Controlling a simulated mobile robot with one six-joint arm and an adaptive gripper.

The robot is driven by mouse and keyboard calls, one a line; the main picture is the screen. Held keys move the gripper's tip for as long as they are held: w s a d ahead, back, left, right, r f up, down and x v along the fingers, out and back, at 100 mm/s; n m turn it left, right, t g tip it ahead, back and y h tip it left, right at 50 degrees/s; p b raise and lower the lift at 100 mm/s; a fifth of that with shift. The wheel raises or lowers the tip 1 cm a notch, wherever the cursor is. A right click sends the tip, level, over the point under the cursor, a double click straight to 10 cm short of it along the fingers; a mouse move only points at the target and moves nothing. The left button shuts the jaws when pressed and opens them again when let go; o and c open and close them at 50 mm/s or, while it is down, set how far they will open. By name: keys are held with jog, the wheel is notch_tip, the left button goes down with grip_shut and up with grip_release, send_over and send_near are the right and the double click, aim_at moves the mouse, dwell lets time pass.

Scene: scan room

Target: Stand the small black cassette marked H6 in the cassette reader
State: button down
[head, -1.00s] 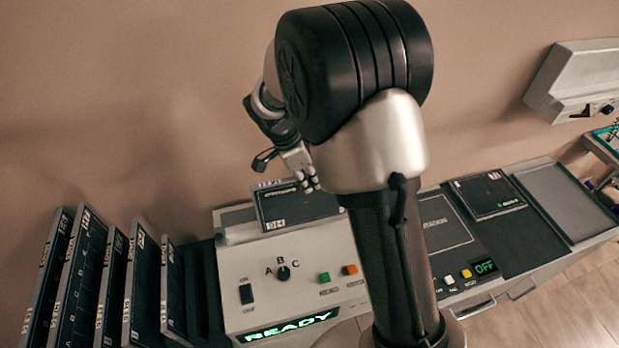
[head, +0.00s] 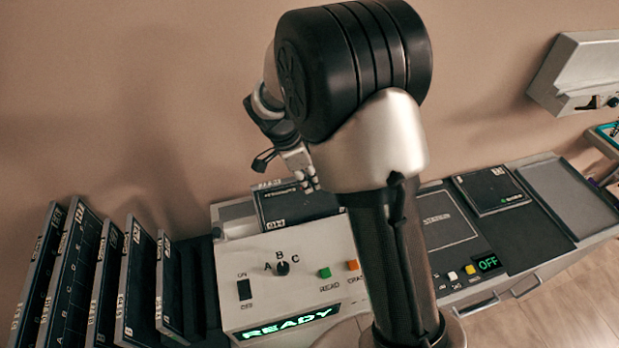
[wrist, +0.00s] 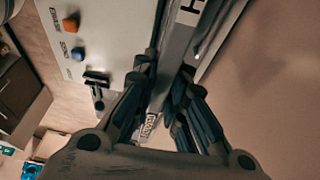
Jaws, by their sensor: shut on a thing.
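The small black cassette (head: 290,208) stands on edge at the top of the white cassette reader (head: 315,262). White labels are on its face; the lower one reads like H6. My gripper (head: 308,182) is shut on the cassette's upper edge. In the wrist view my gripper's fingers (wrist: 168,98) press on both sides of the cassette (wrist: 183,45), and an H shows on its edge label. The cassette's lower edge is hidden behind the reader's front, so I cannot tell how deep it sits. The reader's display (head: 288,324) reads READY.
Several larger dark cassettes (head: 75,265) stand in a rack at the left. Right of my arm lie a dark panel with an OFF display (head: 487,263), a flat black cassette (head: 491,190) and an empty grey tray (head: 570,197). A grey wall box (head: 580,75) hangs upper right.

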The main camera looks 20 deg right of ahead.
jog(key=shift+f+b, duration=3.75)
jog(key=shift+f, duration=0.5)
jog(key=c, duration=1.5)
grip_release()
jog(key=shift+c, duration=0.2)
jog(key=v, duration=1.2)
notch_tip(320, 180, up, 6)
jog(key=p, duration=0.5)
send_over(310, 199)
jog(key=w+a, duration=0.1)
jog(key=a, duration=0.3)
jog(key=shift+d+r, duration=0.1)
jog(key=shift+d, duration=0.1)
